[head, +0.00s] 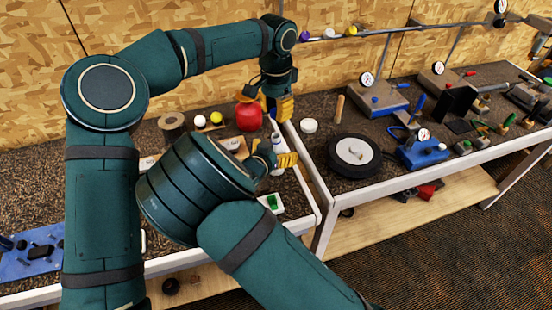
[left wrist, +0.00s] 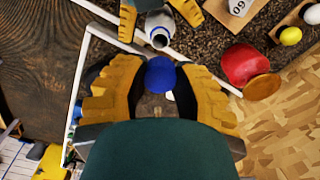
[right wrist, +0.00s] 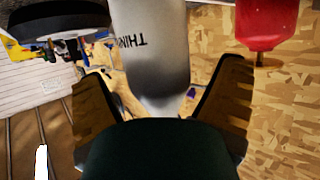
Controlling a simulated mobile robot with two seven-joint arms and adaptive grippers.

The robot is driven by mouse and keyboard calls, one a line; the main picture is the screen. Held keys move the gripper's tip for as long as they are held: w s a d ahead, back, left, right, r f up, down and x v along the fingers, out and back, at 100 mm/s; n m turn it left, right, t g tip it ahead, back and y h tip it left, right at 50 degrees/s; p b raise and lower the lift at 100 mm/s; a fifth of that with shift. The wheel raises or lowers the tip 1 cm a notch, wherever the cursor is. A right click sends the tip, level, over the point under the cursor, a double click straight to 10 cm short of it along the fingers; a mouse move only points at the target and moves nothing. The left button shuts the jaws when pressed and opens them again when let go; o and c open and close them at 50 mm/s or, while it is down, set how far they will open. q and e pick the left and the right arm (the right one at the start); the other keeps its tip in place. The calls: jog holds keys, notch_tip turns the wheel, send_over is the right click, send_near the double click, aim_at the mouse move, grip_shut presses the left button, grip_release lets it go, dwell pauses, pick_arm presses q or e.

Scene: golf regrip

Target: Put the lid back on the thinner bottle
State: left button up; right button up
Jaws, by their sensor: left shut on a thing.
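My left gripper (left wrist: 160,92) is shut on a blue lid (left wrist: 160,74), held between its yellow fingers. In the head view my left gripper (head: 281,107) is above the thinner bottle (head: 277,141). The bottle is white and has an open, uncovered mouth in the left wrist view (left wrist: 159,32). In the right wrist view, part of the word "THINNER" shows on the bottle (right wrist: 155,62). My right gripper (right wrist: 165,105) is open, with its fingers on either side of the bottle and gaps visible. The lid is apart from the bottle's mouth.
A red container (head: 249,116) stands close to the left of the bottle. A white ball (head: 200,121) and a yellow ball (head: 216,118) sit further left. A black wheel (head: 354,156) lies to the right, and a small white tray (head: 271,203) is near the front edge.

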aim_at(276, 136)
jog(key=c, duration=1.3)
pick_arm(q)
jog(key=shift+f, duration=2.5)
pick_arm(e)
jog(key=shift+o, duration=0.2)
pick_arm(q)
jog(key=shift+f, duration=0.1)
jog(key=shift+f, duration=0.8)
jog(key=shift+f, duration=0.55)
